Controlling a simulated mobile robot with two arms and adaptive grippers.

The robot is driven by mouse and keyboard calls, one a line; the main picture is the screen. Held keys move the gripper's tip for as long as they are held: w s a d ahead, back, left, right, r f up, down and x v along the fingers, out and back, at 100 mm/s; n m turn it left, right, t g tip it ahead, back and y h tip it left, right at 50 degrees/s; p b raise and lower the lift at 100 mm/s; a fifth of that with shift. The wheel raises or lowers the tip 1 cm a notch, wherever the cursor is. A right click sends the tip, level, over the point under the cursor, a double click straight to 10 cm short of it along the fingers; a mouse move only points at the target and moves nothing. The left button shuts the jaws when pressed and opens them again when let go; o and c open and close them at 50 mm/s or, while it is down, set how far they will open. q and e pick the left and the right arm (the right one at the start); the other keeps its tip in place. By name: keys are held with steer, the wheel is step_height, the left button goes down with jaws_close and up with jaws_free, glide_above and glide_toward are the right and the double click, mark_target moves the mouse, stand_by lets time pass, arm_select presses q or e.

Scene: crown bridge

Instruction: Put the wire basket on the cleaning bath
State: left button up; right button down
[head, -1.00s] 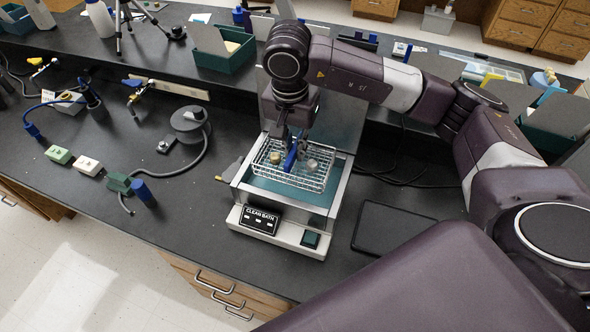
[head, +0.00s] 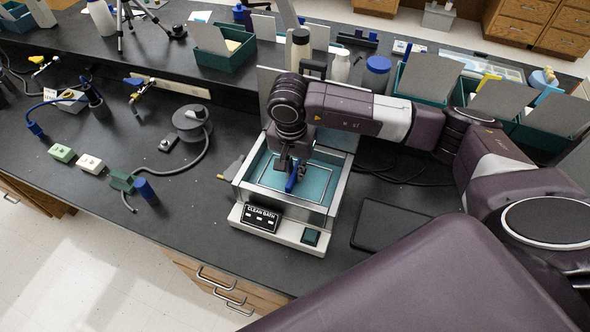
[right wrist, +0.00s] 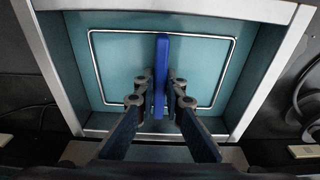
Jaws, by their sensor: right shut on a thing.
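The cleaning bath (head: 285,233) stands in the middle of the bench in the head view, with its label and a dark switch at the front. The wire basket (right wrist: 120,31) is lowered inside the bath walls. Only its thin rectangular top rim shows, against the teal liquid; its lower part and its contents are hidden. Its blue handle (right wrist: 162,60) stands upright across the middle. My right gripper (right wrist: 162,94) is shut on this handle, over the bath; it also shows in the head view (head: 291,180). My left gripper is not in view.
A dark flat pad (head: 388,228) lies right of the bath. A grey coiled cable and round grey base (head: 190,122) are to its left. Bottles (head: 300,50) and teal bins (head: 430,85) stand behind.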

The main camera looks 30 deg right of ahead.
mark_target(293, 175)
steer(key=c, duration=2)
jaws_free()
steer(key=shift+f, duration=0.1)
steer(key=shift+r+p, duration=0.25)
steer(key=shift+p, duration=0.05)
steer(key=shift+r+b, duration=0.3)
steer(key=shift+r, duration=0.05)
steer(key=r, duration=0.3)
steer(key=r+b, duration=0.1)
steer(key=r, duration=0.3)
steer(key=s+a+r+b, duration=0.1)
steer(key=r, duration=0.3)
